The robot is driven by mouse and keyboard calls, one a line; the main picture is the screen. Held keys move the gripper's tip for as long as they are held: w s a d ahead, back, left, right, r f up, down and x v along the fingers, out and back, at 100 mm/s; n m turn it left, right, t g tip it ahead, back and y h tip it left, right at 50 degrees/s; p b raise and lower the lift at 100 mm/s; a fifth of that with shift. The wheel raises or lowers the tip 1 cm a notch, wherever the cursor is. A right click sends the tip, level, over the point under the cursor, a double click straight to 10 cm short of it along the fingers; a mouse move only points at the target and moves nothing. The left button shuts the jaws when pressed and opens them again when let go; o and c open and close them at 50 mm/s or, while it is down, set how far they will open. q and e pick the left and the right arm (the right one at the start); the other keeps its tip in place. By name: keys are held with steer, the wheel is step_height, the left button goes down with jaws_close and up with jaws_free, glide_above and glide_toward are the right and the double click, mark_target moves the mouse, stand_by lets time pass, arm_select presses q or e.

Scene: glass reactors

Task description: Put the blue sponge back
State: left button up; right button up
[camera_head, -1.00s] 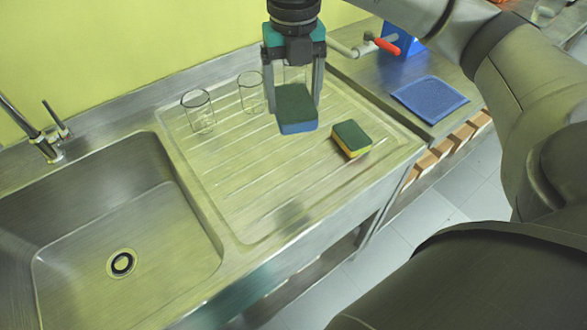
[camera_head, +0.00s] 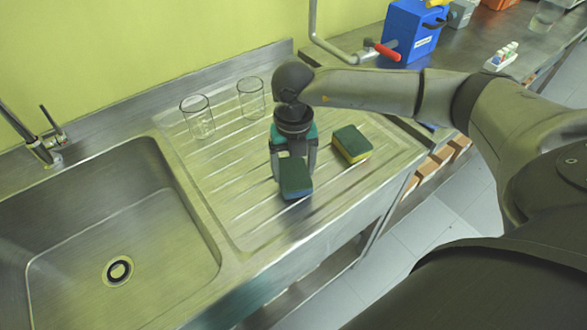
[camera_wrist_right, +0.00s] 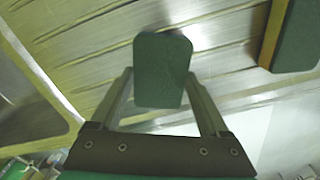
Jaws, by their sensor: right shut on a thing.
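The blue sponge (camera_head: 295,179) has a dark green top and a blue lower layer. My right gripper (camera_head: 293,168) is shut on it, with a finger at each side. They are over the ribbed drainboard (camera_head: 240,215), and I cannot tell whether the sponge touches it. In the right wrist view the sponge (camera_wrist_right: 163,70) shows its green face between the fingers (camera_wrist_right: 160,85). My left gripper is not in view.
A green and yellow sponge (camera_head: 351,144) lies on the drainboard, right of the held one. Two glass beakers (camera_head: 198,117) (camera_head: 251,99) stand at the back. The sink basin (camera_head: 110,230) is at left. A blue box (camera_head: 412,35) stands on the right counter.

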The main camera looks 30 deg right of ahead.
mark_target(294, 172)
steer(key=shift+f, duration=0.2)
steer(key=shift+f, duration=0.2)
steer(key=o, duration=1.2)
steer(key=shift+c, duration=0.2)
steer(key=shift+r, duration=0.1)
step_height(294, 172, up, 12)
steer(key=p, duration=0.1)
steer(key=shift+r, duration=0.15)
